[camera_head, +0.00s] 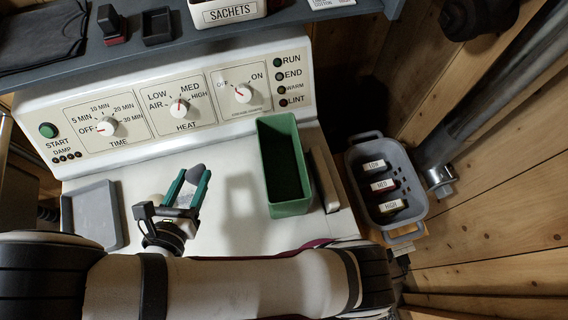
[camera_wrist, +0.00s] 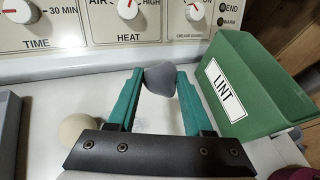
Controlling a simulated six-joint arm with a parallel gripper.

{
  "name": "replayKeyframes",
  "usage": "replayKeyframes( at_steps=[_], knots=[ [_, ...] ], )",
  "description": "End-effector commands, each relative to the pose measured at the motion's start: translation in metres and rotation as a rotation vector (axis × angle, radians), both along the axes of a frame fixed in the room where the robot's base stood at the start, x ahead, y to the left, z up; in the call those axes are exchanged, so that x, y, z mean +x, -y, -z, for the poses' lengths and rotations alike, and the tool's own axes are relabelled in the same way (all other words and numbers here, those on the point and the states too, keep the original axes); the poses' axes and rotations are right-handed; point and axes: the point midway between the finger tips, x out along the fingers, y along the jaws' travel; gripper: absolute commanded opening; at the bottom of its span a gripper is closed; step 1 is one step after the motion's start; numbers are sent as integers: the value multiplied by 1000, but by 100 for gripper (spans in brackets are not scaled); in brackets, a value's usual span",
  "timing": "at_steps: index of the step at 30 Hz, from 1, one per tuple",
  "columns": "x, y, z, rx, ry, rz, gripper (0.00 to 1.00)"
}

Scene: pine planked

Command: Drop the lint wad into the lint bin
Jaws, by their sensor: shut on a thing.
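The lint wad (camera_head: 195,172) is a small grey lump held between the teal fingertips of my gripper (camera_head: 192,178). In the wrist view the wad (camera_wrist: 160,77) sits at the tips of my gripper (camera_wrist: 160,84), with a finger on each side. The lint bin (camera_head: 285,165) is an open green box standing upright on the white dryer top, to the right of my gripper and apart from it. In the wrist view the bin (camera_wrist: 262,75) shows its LINT label at the right. Its floor looks dark, and I cannot tell whether anything lies in it.
A grey tray (camera_head: 80,242) lies at the left. A cream ball (camera_wrist: 77,132) sits near my gripper's left finger in the wrist view. The control panel (camera_head: 150,105) rises behind. A grey basket (camera_head: 417,170) with labelled blocks is right of the dryer. The top between gripper and bin looks clear.

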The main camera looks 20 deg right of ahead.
Motion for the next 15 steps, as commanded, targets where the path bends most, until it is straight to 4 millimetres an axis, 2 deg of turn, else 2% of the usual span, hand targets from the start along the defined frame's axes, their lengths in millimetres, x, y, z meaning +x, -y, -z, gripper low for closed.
replayKeyframes(
  at_steps=[2,5,10,15],
  knots=[
    [3,6,-4,1,3,27,0],
    [12,29,-16,4,10,121,0],
    [22,97,-48,4,21,393,0],
    [13,163,-74,3,11,667,0]
  ],
)
